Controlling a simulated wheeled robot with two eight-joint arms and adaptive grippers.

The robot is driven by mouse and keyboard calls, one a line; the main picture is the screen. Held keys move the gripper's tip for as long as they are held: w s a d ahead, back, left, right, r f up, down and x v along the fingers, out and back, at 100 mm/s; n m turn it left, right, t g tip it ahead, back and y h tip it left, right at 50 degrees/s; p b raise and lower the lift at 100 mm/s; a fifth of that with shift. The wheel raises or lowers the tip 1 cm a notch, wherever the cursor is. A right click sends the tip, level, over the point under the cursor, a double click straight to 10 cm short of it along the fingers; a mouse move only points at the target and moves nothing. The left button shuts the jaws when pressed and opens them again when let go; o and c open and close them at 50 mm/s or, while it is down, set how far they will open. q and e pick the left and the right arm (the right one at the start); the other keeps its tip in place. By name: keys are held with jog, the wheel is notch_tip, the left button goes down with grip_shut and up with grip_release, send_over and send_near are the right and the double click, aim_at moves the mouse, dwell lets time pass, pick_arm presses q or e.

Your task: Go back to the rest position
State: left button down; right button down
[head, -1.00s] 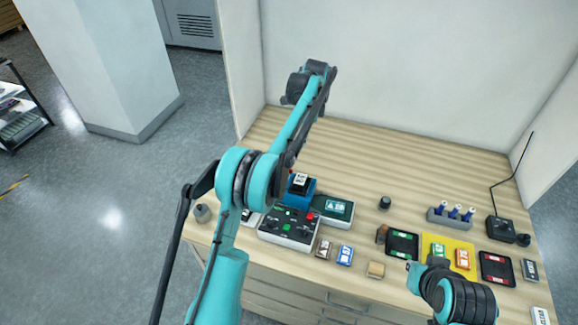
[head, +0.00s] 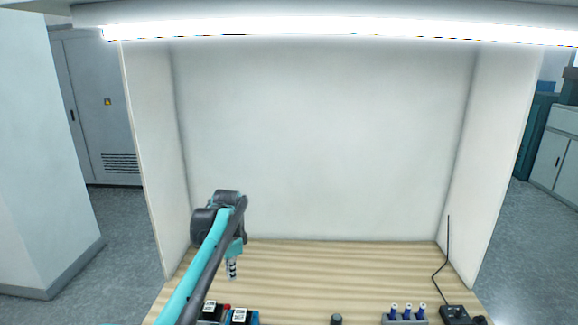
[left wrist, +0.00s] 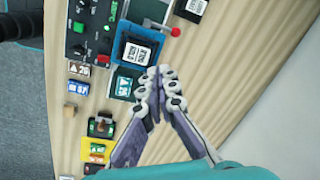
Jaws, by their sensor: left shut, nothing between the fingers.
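My left arm reaches up from the bottom left of the head view. Its gripper (head: 232,268) points down above the left part of the wooden table (head: 330,270). In the left wrist view the left gripper (left wrist: 158,80) has its fingertips together, with nothing between them. A blue block with a black-and-white label (left wrist: 138,50) lies just beyond the fingertips in that picture; I see no contact. My right arm and gripper are outside both current views.
A control panel with buttons (left wrist: 88,28) and a red-knobbed lever (left wrist: 174,31) are near the left gripper. White walls (head: 320,140) enclose the table. The table's back is clear.

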pick_arm(q)
jog(key=s+f+n+t+b, duration=0.2)
jog(key=s+f+n+b, duration=0.2)
jog(key=s, duration=0.8)
jog(key=s+f+n+t+b, duration=0.2)
jog(key=s+f+n+b, duration=0.15)
jog(key=s, duration=0.85)
jog(key=s+f+n+t+b, duration=0.1)
jog(key=s+f+n+b, duration=0.2)
jog(key=s+f, duration=0.5)
jog(key=shift+f+n+t+h, duration=0.4)
jog(key=shift+f+n, duration=0.2)
jog(key=shift+n, duration=0.05)
